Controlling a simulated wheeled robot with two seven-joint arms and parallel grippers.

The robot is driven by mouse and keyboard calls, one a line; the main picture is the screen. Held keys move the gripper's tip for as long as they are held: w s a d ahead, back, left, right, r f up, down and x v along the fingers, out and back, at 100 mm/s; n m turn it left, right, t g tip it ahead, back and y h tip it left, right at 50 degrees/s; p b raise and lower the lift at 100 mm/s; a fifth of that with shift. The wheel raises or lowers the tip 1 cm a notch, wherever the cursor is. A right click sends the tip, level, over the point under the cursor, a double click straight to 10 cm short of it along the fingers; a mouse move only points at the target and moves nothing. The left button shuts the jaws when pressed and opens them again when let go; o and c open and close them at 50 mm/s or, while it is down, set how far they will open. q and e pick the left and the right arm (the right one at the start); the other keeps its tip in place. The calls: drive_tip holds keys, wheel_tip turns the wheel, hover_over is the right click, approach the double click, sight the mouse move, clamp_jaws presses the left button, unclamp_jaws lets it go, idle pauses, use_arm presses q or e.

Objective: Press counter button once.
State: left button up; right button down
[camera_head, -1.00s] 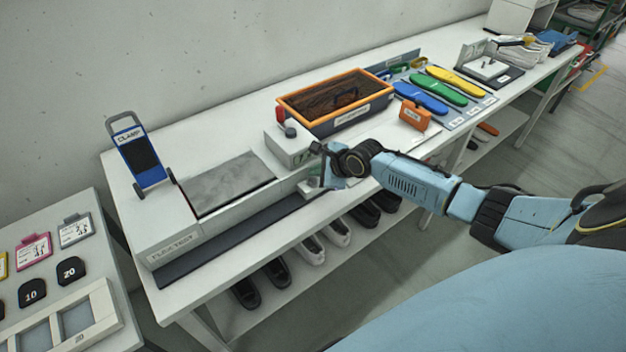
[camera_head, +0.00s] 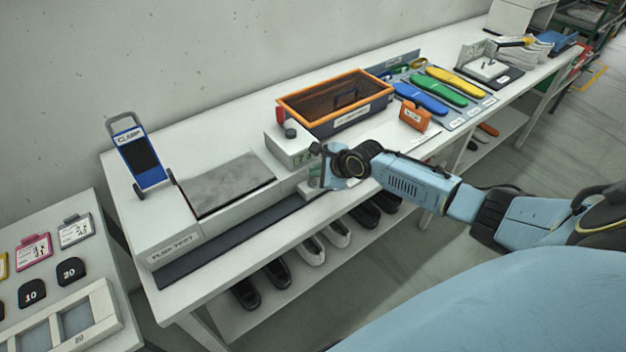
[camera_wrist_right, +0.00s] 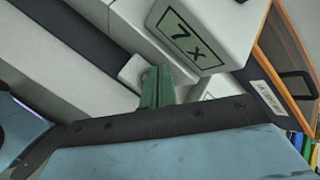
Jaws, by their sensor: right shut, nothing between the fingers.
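The counter's display (camera_wrist_right: 190,40) reads "7 x" in the right wrist view, on the front of a light grey housing. In the head view this housing (camera_head: 288,150) stands at the right end of the flex test machine. A small pale block (camera_wrist_right: 133,72), perhaps the counter button, sits below the display, partly behind the fingers. My right gripper (camera_wrist_right: 158,78) is shut and empty, its green fingertips close beside this block; I cannot tell whether they touch. In the head view the right gripper (camera_head: 318,172) is in front of the housing. My left gripper is out of view.
An orange-rimmed bin (camera_head: 335,119) stands behind my right wrist, with an orange block (camera_head: 414,115) to its right. A red knob (camera_head: 281,115) and a dark knob (camera_head: 290,130) are on the housing. The flex test machine (camera_head: 175,243) extends left; shoes (camera_head: 312,250) lie on the shelf below.

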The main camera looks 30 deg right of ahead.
sight(317, 184)
drive_tip(key=shift+f, duration=0.1)
idle(0.6)
drive_tip(key=shift+f, duration=0.35)
drive_tip(key=shift+f, duration=0.55)
idle(0.6)
idle(0.3)
drive_tip(key=shift+r+p, duration=0.95)
drive_tip(key=shift+p, duration=0.1)
drive_tip(key=shift+r, duration=0.1)
wheel_tip(317, 184, up, 5)
drive_tip(key=p, duration=0.5)
